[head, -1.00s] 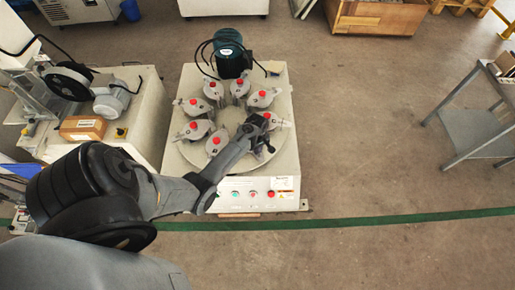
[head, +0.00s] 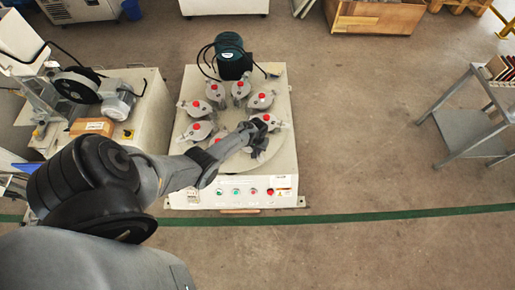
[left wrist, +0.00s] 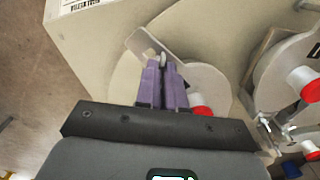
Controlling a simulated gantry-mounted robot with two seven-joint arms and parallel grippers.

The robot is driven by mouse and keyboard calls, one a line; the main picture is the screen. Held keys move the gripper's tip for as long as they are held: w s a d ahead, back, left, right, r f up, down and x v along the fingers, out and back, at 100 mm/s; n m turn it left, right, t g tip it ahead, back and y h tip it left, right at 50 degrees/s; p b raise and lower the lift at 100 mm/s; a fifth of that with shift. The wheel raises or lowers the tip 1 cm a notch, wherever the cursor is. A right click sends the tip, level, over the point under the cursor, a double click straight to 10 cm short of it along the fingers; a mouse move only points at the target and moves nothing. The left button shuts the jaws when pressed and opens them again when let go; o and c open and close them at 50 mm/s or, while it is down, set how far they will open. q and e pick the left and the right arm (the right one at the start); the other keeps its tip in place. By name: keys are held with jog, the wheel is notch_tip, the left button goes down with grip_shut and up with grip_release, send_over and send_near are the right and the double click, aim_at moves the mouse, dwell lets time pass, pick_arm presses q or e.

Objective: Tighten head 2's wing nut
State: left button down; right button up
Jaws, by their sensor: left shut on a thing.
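Several pale grey heads with red knobs stand in a ring on the round plate of the testing machine; I cannot read which number each bears. In the head view my left gripper (head: 259,138) is over the right side of the ring, beside a head (head: 272,121). In the left wrist view the purple fingers (left wrist: 163,72) are shut on a small pale metal piece (left wrist: 163,58), probably a wing nut, mostly hidden between them. It is at a flat metal arm (left wrist: 143,42) of a head whose red knob (left wrist: 197,101) is partly hidden. My right gripper is not in view.
The machine's white base (head: 283,165) has buttons along its front. A green motor (head: 230,55) with dark cables stands behind the ring. Another machine with a grey motor (head: 113,101) and a cardboard box (head: 92,127) is at left; a grey metal table (head: 466,125) is at right.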

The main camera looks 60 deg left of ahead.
pick_arm(q)
jog(key=m, duration=0.4)
jog(key=shift+m+p, duration=0.3)
jog(key=shift+p, duration=0.05)
jog(key=shift+m, duration=1.5)
jog(key=shift+f, duration=0.1)
jog(key=c, duration=1.2)
grip_release()
jog(key=shift+c, duration=0.2)
